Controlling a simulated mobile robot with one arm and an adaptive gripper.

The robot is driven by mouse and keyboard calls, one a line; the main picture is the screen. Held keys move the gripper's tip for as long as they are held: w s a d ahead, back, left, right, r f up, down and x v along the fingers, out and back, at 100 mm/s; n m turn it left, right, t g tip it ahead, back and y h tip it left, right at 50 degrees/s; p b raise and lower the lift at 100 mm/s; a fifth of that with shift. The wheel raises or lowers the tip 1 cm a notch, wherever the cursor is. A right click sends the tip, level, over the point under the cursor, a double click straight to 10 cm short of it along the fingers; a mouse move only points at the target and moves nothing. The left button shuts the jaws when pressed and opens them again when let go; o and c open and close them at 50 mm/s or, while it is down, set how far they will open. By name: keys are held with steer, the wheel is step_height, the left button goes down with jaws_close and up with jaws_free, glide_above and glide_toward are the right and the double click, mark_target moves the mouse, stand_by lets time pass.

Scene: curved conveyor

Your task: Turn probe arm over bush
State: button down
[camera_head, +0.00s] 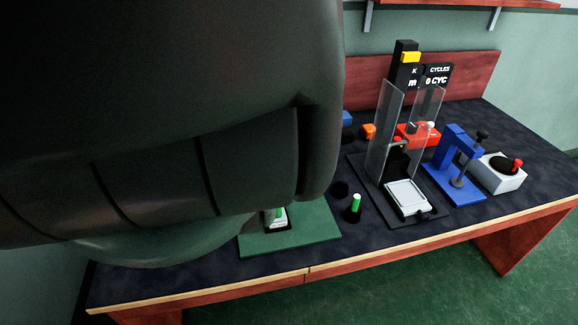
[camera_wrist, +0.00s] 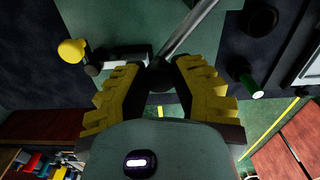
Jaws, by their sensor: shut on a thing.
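In the wrist view my gripper (camera_wrist: 160,82) has its yellow ridged fingers closed around a black ball knob (camera_wrist: 159,77). A bare metal rod (camera_wrist: 190,28) runs from the knob to the upper right; it looks like the probe arm. The rod lies over a green base plate, which shows in the head view as a green plate (camera_head: 317,234) at the front of the bench. A small pale part with green on it (camera_head: 276,218) shows there beside my arm. I cannot tell which part is the bush. My arm hides the gripper and rod in the head view.
A green peg in a black holder (camera_head: 355,207) stands right of the plate. Beyond are a clear-walled station with a white tray (camera_head: 407,198), a blue press (camera_head: 455,165) and a white box with a red knob (camera_head: 498,172). A yellow knob (camera_wrist: 71,51) sits left of my fingers.

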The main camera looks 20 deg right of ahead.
steer(key=c, duration=0.7)
jaws_free()
step_height(320, 180, up, 12)
stand_by(0.4)
stand_by(0.3)
